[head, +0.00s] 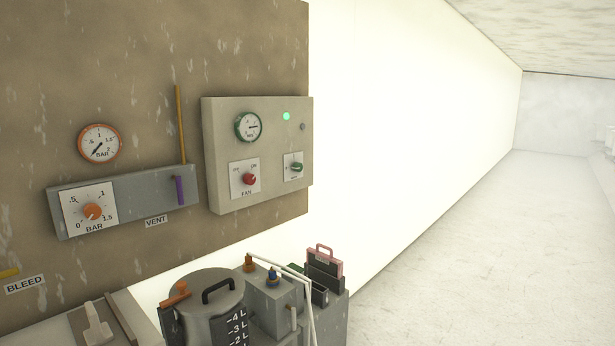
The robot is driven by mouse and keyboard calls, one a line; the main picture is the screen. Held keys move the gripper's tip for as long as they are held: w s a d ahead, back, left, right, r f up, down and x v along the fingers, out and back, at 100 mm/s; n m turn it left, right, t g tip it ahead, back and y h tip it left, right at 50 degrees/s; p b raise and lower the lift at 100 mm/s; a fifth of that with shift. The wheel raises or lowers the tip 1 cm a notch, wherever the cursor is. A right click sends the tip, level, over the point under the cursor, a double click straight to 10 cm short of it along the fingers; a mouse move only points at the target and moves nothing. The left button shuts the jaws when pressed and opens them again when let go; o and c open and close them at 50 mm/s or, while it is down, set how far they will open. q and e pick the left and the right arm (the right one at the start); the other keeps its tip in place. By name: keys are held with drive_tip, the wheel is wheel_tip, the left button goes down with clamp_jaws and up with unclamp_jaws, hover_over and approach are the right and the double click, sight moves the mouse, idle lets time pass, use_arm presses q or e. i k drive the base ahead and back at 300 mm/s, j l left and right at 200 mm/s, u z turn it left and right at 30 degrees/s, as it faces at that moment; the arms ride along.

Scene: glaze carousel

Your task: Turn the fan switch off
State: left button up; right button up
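The fan switch is a red knob (249,179) on a white plate labelled FAN, low on the left of a pale control box (219,130) on the brown wall. Small labels stand at the plate's upper corners; the right one seems to read ON. The picture is too small to tell which way the knob points. Neither of my grippers is in view, and nothing touches the knob.
A green knob (296,167) and a green-rimmed gauge (248,127) share the box. Left are an orange BAR knob (92,211), an orange-rimmed gauge (100,143) and a purple vent handle (179,190). A lidded pot (205,301) stands below. Space before the box looks clear.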

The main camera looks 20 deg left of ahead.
sight(249, 179)
drive_tip(key=i+l+z, duration=0.1)
drive_tip(key=i+z, duration=0.2)
drive_tip(key=i, duration=1.05)
